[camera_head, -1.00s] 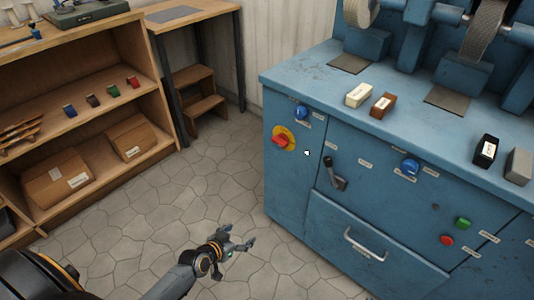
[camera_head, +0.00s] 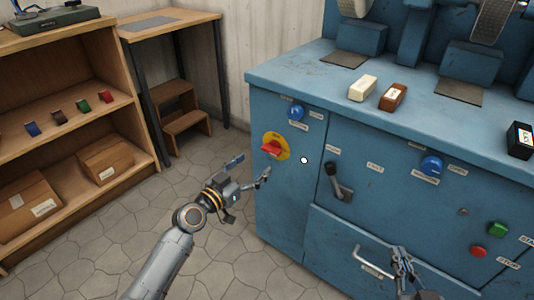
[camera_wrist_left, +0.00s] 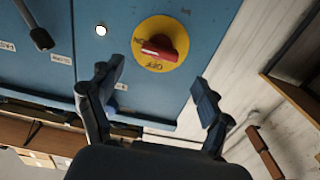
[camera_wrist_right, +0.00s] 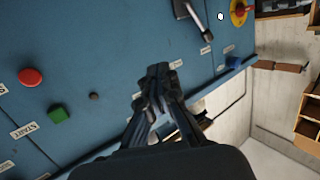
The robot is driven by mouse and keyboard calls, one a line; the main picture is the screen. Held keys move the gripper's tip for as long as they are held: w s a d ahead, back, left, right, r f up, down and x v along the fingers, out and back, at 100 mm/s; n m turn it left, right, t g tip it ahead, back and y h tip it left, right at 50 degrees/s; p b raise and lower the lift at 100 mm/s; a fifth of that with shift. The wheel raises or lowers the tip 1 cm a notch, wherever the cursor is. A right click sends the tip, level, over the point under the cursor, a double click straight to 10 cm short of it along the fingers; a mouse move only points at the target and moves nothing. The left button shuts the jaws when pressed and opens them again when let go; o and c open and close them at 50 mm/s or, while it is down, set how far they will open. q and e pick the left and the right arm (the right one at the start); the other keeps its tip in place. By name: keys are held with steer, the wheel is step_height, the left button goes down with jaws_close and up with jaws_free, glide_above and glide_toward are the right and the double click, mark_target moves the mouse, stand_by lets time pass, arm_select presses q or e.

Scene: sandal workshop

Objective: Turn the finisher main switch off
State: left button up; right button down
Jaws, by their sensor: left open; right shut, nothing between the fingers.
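The finisher main switch is a red rotary handle (camera_head: 272,147) on a round yellow plate (camera_head: 284,153), on the left part of the blue cabinet front (camera_head: 297,190). My left gripper (camera_head: 251,172) is open and empty, in front of the cabinet just below the switch. In the left wrist view, the red handle (camera_wrist_left: 158,47) lies ahead, beyond the gap between the fingers (camera_wrist_left: 160,90), apart from them. An "OFF" label shows on the plate near the handle. My right gripper (camera_head: 402,262) is shut and empty near the drawer handle; its closed fingers show in the right wrist view (camera_wrist_right: 158,82).
A blue knob (camera_head: 295,112) sits above the switch and a black lever (camera_head: 338,182) to its right. A drawer handle (camera_head: 374,262), green button (camera_head: 497,229) and red button (camera_head: 478,251) are further right. A wooden shelf (camera_head: 130,90) stands left; floor between is clear.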

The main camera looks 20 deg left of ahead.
mark_target(269, 153)
arm_select(q)
steer(key=x, duration=0.6)
steer(key=shift+f, duration=0.1)
steer(key=shift+w+d, duration=0.2)
steer(key=shift+w, duration=0.4)
arm_select(e)
steer(key=shift+w+a+r+t, duration=0.15)
steer(key=shift+r+t, duration=0.25)
steer(key=shift+r, duration=0.25)
steer(key=shift+w+a+r+t, duration=0.1)
steer(key=shift+r+t, duration=0.3)
steer(key=shift+r, duration=0.2)
arm_select(q)
steer(key=c, duration=1.2)
